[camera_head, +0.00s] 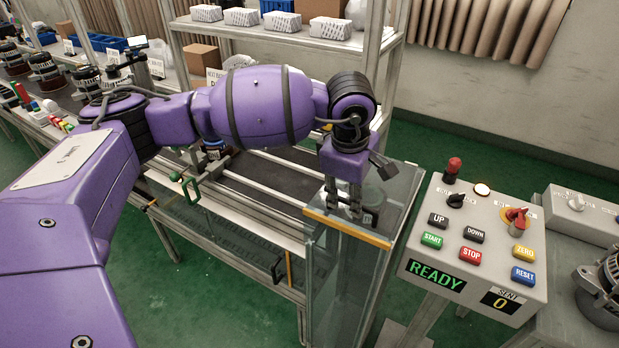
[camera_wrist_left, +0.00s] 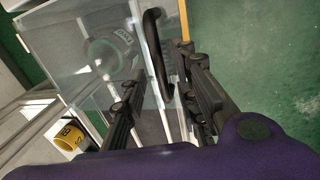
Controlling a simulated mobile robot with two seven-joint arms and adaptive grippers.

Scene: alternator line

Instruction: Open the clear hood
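The clear hood (camera_head: 340,265) is a see-through box with an orange edge strip, right of centre in the head view. In the left wrist view the clear hood (camera_wrist_left: 75,45) shows from above, with a dark curved handle (camera_wrist_left: 155,55) along its right side. A round part shows blurred through the panel. My left gripper (camera_head: 345,212) points down over the hood's top edge. In the wrist view the left gripper (camera_wrist_left: 158,78) has its fingers apart, with the handle appearing between them; whether they touch it I cannot tell. My right gripper is not in view.
A control box (camera_head: 472,245) with buttons, a red knob and a READY display stands right of the hood. A conveyor with rails (camera_head: 270,175) runs behind it. A shelf (camera_head: 280,35) with white packages is at the back. Green floor (camera_head: 215,290) is clear at the front.

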